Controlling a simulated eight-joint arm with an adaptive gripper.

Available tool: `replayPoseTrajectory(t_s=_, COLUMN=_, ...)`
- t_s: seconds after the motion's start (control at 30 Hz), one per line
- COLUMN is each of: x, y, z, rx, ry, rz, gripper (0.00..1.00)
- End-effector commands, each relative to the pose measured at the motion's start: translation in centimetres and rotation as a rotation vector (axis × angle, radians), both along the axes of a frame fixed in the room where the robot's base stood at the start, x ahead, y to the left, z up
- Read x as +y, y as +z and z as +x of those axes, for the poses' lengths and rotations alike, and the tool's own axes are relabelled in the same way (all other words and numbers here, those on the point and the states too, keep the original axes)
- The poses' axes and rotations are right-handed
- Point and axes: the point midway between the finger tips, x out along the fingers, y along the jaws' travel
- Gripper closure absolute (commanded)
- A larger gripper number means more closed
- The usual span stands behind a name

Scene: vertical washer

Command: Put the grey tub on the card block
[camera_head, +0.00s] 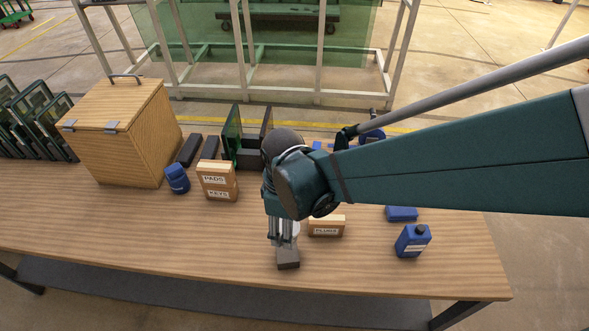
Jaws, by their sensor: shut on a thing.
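The grey tub (288,261) is a small dark grey box low in the middle of the view, near the table's front edge. My gripper (283,243) points down, with its fingers shut on the tub's upper part. Whether the tub touches the table is hard to tell. A tan card block labelled PLUGS (326,230) lies just right of and behind the gripper, partly hidden by it. Two more card blocks, PADS (214,179) over KEYS (218,195), are stacked to the left. Which of these is the task's card block, I cannot tell.
A wooden box (115,135) stands at the left, with a blue container (177,179) beside it. A dark green upright holder (249,155) is behind my arm. A blue bottle (412,241) and blue block (401,213) are at right. The front left table is clear.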

Motion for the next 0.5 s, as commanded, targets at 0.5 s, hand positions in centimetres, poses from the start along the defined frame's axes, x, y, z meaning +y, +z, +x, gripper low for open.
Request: replayPoseTrajectory(t_s=0.5, x=0.0, y=-2.9, z=0.0, rx=0.000, ry=0.000, rz=0.000, gripper=0.68)
